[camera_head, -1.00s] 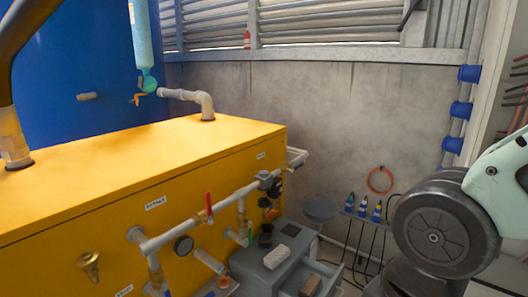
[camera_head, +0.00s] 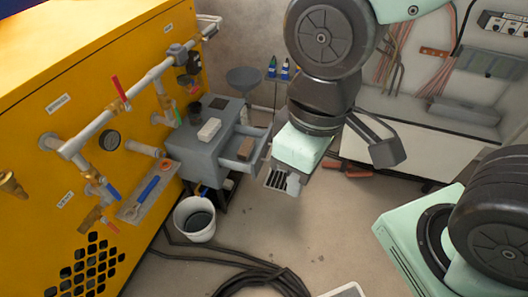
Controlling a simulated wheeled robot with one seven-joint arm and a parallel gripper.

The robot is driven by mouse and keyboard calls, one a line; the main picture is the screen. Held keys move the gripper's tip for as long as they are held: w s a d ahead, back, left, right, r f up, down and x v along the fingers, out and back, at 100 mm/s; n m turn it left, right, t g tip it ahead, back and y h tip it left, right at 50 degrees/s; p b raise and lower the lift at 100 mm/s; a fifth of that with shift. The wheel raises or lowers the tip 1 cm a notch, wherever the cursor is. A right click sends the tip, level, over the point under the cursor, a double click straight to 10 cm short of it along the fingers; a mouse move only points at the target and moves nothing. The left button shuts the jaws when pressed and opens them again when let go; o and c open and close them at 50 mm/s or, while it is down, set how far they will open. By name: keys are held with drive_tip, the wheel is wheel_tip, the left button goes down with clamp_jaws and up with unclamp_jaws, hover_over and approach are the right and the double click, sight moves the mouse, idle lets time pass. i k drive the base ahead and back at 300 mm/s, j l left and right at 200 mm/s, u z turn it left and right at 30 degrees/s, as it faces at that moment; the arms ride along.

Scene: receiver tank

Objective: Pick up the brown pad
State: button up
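A white-grey block (camera_head: 209,129) and a dark cup (camera_head: 194,112) stand on the cabinet top.
A yellow tank (camera_head: 45,120) with pipes, valves and a gauge stands left. A white bucket (camera_head: 195,219) and black hoses (camera_head: 255,272) are on the floor below the cabinet. A grey funnel (camera_head: 244,79) is behind it. Reddish-brown pieces (camera_head: 350,168) lie on the floor at right.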

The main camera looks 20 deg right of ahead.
sight(243, 153)
drive_tip(key=i+l+u, duration=0.1)
drive_tip(key=i+l, duration=0.45)
drive_tip(key=i+l+u, duration=0.1)
drive_tip(key=i+l, duration=0.4)
drive_tip(key=l, duration=0.15)
drive_tip(key=l+u, duration=0.1)
drive_tip(key=u, duration=0.4)
drive_tip(key=i+l+u, duration=0.15)
drive_tip(key=u, duration=0.3)
drive_tip(key=l+u, duration=0.1)
drive_tip(key=u, duration=0.4)
drive_tip(key=l, duration=0.5)
